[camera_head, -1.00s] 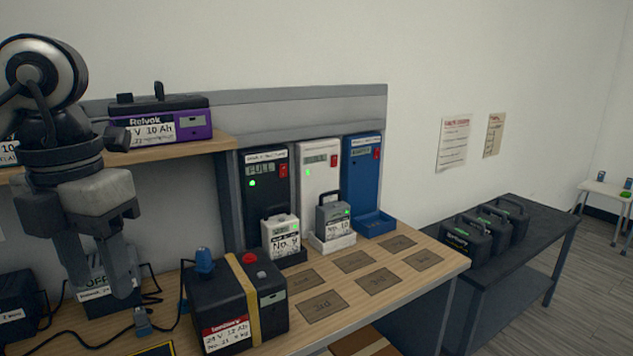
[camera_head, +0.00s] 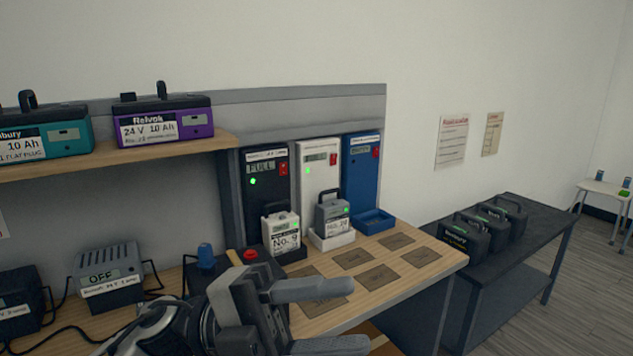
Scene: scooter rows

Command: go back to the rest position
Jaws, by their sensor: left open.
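My left gripper (camera_head: 322,318) is at the bottom middle of the head view, its two grey fingers apart and pointing right, with nothing between them. My right gripper is not in view.
The wooden bench (camera_head: 425,254) carries black, white and blue chargers (camera_head: 361,178); batteries No. 9 (camera_head: 283,238) and No. 10 (camera_head: 333,220) stand at the first two. Teal and purple (camera_head: 165,127) packs sit on the shelf. Black cases (camera_head: 465,240) stand on a dark table at right.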

